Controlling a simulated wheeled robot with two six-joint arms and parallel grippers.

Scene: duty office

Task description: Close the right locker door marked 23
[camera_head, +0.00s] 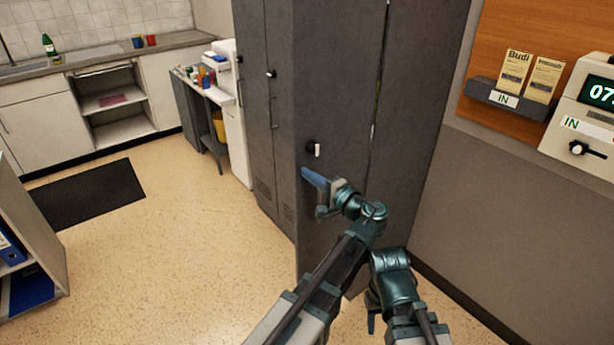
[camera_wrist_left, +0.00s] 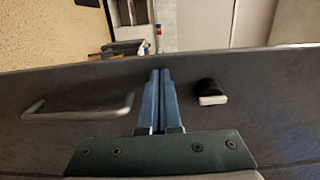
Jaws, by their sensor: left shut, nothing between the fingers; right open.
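A dark grey locker door (camera_head: 335,95) stands at the middle of the head view, with a black knob with a white part (camera_head: 313,148). A narrow gap runs down its right side, so it looks ajar. No number 23 is readable. My left gripper (camera_head: 309,179) is shut and empty, at the door face just below the knob. In the left wrist view, its blue fingers (camera_wrist_left: 160,100) lie between a bar handle (camera_wrist_left: 78,106) and the knob (camera_wrist_left: 210,92); contact with the door cannot be told. My right gripper (camera_head: 372,318) is open, low beside the left arm, partly hidden.
Another grey locker door (camera_head: 252,90) is to the left. A wall board with a card rack (camera_head: 504,98) and a time clock (camera_head: 590,115) are at the right. A shelf unit (camera_head: 45,225) stands at the far left.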

